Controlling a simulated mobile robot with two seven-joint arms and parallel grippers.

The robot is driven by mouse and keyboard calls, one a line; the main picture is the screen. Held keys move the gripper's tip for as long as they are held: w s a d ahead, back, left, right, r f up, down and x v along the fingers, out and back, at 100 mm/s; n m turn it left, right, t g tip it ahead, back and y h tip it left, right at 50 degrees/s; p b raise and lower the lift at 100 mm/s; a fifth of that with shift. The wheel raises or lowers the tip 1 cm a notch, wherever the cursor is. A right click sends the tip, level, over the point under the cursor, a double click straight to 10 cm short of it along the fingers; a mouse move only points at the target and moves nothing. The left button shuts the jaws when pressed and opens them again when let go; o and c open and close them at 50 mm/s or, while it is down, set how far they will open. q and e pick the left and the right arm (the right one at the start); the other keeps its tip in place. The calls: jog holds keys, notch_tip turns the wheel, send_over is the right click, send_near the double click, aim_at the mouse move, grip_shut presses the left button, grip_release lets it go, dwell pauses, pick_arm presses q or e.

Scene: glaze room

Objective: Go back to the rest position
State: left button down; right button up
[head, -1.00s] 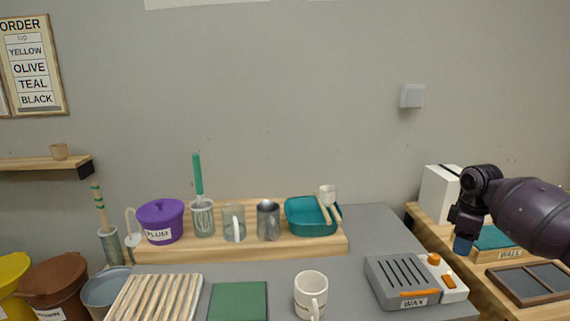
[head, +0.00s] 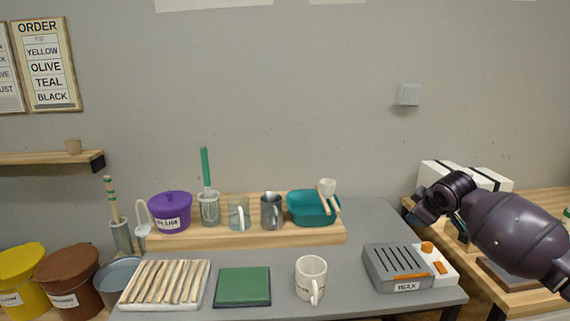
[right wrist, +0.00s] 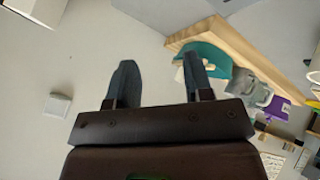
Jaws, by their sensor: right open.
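My right arm comes in from the right in the head view. Its gripper (head: 425,210) is raised in front of the wall, over the gap between the grey bench and the wooden side bench. In the right wrist view the right gripper (right wrist: 160,80) has its two dark fingers apart, with nothing between them. Its fingers point towards the wall, clear of everything. My left gripper is not in view.
The grey bench (head: 370,220) holds a wax warmer (head: 396,268), a white mug (head: 311,277), a green square (head: 243,286) and a slatted rack (head: 166,284). A wooden riser (head: 240,234) carries a purple pot (head: 170,212), cups and a teal basin (head: 312,209). A wooden bench (head: 540,205) stands right.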

jog(key=s+a+f+t+y, duration=0.1)
jog(key=a+f, duration=0.1)
jog(key=a, duration=0.1)
jog(key=s+a+f+t+y, duration=0.1)
jog(key=s+a+f, duration=0.1)
jog(key=a, duration=0.1)
jog(key=s+a+f+t+y, duration=0.1)
jog(key=s+a+f, duration=0.1)
jog(key=a, duration=0.1)
jog(key=shift+s+a+f, duration=0.2)
jog(key=shift+s+f, duration=0.05)
jog(key=shift+f, duration=0.1)
jog(key=s+f+m+h, duration=0.1)
jog(key=s+f, duration=0.6)
jog(key=s, duration=0.7)
jog(key=s+d+f+m+h+p, duration=0.1)
jog(key=s+f+m, duration=0.3)
jog(key=s+f, duration=0.4)
jog(key=s+f+m+h, duration=0.1)
jog(key=s+f, duration=0.6)
jog(key=s, duration=1.3)
jog(key=shift+s+d+f+m+g, duration=0.15)
jog(key=shift+s+d+m+g, duration=0.2)
jog(key=shift+m, duration=0.55)
jog(key=shift+a, duration=0.1)
jog(key=shift+c, duration=0.2)
